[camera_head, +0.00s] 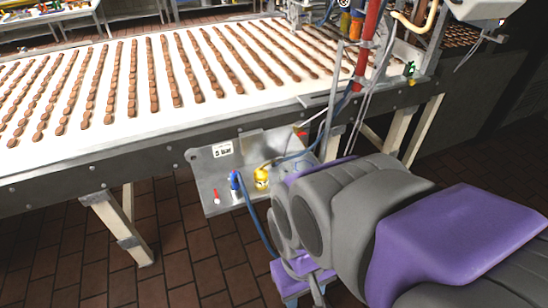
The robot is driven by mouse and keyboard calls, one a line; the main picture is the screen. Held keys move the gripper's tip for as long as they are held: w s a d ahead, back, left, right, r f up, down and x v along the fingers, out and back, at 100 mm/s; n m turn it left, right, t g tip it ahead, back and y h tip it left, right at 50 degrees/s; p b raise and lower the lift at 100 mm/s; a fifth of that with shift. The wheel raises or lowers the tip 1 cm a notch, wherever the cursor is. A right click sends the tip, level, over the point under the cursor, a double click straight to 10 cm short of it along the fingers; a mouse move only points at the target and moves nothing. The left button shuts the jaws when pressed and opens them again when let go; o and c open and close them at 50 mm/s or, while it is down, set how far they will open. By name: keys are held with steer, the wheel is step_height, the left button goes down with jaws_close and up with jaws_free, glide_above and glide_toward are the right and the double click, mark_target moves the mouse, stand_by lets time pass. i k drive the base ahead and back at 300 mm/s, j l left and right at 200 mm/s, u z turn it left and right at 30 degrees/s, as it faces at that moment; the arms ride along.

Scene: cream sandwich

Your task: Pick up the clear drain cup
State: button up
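I cannot make out a clear cup for certain. A metal side shelf (205,165) hangs off the conveyor frame. On it are a small red-topped pale piece (216,198), a blue fitting (235,184) with a blue hose, and a yellow part (261,179). Each is too small to identify. My grey and purple arm comes in from the lower right and hides the shelf's right end. My gripper (305,279) is low in the picture, in front of and below the shelf, partly hidden by my arm. Its fingers are not clear, and I see nothing held.
A white conveyor (130,102) carries rows of brown pieces behind the shelf. Its pale legs (117,230) stand on brown tiles (175,262). The blue hose (258,222) hangs from the shelf near my gripper. A red pipe (371,32) rises at the right. The floor at lower left is open.

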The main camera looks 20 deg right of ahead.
mark_target(283, 166)
steer(key=i+l+z, duration=0.1)
steer(key=i, duration=0.35)
steer(key=l+z, duration=0.1)
steer(key=z, duration=1.45)
